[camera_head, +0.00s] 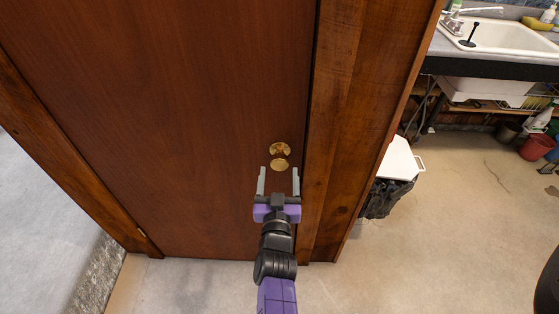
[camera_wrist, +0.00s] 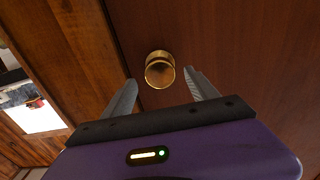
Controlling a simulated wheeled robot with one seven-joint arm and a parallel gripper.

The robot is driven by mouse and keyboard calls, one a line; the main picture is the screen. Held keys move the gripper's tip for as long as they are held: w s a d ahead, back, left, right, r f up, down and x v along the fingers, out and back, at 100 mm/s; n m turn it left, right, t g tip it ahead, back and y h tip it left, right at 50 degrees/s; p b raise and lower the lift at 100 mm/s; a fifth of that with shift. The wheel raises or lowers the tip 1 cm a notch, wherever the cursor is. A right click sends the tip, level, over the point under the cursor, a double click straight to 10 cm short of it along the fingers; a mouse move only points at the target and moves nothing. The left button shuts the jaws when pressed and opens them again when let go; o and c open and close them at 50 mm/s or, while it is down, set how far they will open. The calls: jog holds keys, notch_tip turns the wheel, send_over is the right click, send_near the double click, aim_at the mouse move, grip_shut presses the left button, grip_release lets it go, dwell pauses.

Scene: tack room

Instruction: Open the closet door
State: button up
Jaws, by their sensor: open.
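The closet door (camera_head: 170,110) is a reddish-brown wooden panel, and it looks shut in its frame. A round brass knob (camera_head: 280,165) sits near its right edge, with a brass plate behind it. In the wrist view the knob (camera_wrist: 160,71) is at upper centre, in front of the door (camera_wrist: 230,50). My gripper (camera_head: 278,180) is open and empty. Its two grey fingers point at the knob, one on each side of it in the picture. In the wrist view the fingertips (camera_wrist: 160,78) flank the lower part of the knob; I cannot tell whether they touch it.
The wooden door frame (camera_head: 352,120) runs down the right of the door. Beyond it are a white sink (camera_head: 505,37), a white-lidded bin (camera_head: 398,160) and a red bucket (camera_head: 536,146). The concrete floor (camera_head: 450,240) at right is clear.

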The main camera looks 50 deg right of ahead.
aim_at(279, 166)
jog(key=shift+p+x, duration=0.35)
jog(key=shift+x, duration=2.2)
grip_shut()
